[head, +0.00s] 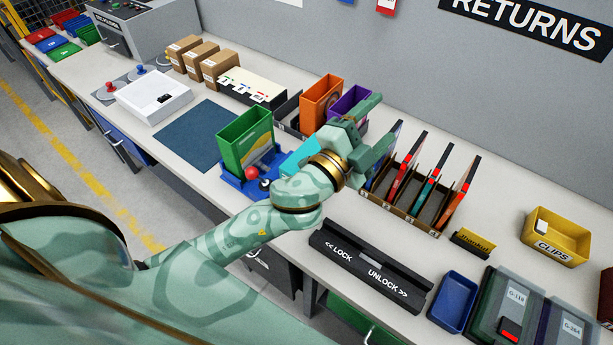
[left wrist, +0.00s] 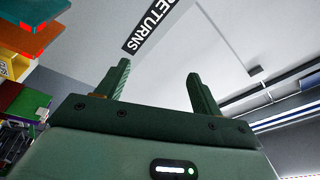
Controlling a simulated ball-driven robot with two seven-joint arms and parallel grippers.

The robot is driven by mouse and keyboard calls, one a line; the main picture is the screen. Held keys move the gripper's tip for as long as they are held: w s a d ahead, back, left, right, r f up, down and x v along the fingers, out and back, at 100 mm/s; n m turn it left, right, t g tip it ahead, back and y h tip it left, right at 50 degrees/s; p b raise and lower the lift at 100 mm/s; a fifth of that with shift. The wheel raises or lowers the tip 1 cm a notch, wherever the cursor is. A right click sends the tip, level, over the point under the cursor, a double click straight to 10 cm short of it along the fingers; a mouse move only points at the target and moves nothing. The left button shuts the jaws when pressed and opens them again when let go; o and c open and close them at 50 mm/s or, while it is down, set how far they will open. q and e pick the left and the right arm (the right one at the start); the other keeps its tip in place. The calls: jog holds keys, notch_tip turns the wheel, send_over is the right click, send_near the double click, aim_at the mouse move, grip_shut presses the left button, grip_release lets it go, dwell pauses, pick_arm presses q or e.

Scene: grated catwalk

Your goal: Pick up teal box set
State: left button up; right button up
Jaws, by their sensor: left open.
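A teal box (head: 303,154) shows in the head view between the green box (head: 245,140) and my left wrist. Its right part is hidden behind my arm, so I cannot tell its full shape. My left gripper (head: 384,122) is open, above the table to the right of the teal box and in front of the purple box (head: 348,103). In the left wrist view the two fingers (left wrist: 158,72) stand apart with nothing between them. They point up towards the wall with the RETURNS sign. My right gripper is not in view.
An orange box (head: 320,101) stands behind the teal one. A blue tray (head: 232,184) with small balls lies by the green box. A divided rack (head: 429,212) stands right of my gripper. A lock bar (head: 370,265) lies near the front edge. The dark blue mat (head: 200,135) is clear.

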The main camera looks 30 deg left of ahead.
pick_arm(q)
jog(key=s+d+r+m+g+h, duration=0.2)
jog(key=d+r+m+g+h, duration=0.45)
jog(key=d+m+h, duration=0.65)
jog(key=m+g+y, duration=0.9)
jog(key=g+y, duration=0.4)
jog(key=y, duration=0.4)
send_over(305, 152)
notch_tip(305, 152, down, 8)
jog(key=f, duration=0.9)
jog(key=shift+w+d+f, duration=0.15)
jog(key=shift+d+f, duration=0.1)
jog(key=shift+f, duration=0.1)
jog(key=f, duration=0.5)
jog(key=shift+s+a+f, duration=0.2)
jog(key=shift+f, duration=0.2)
grip_shut()
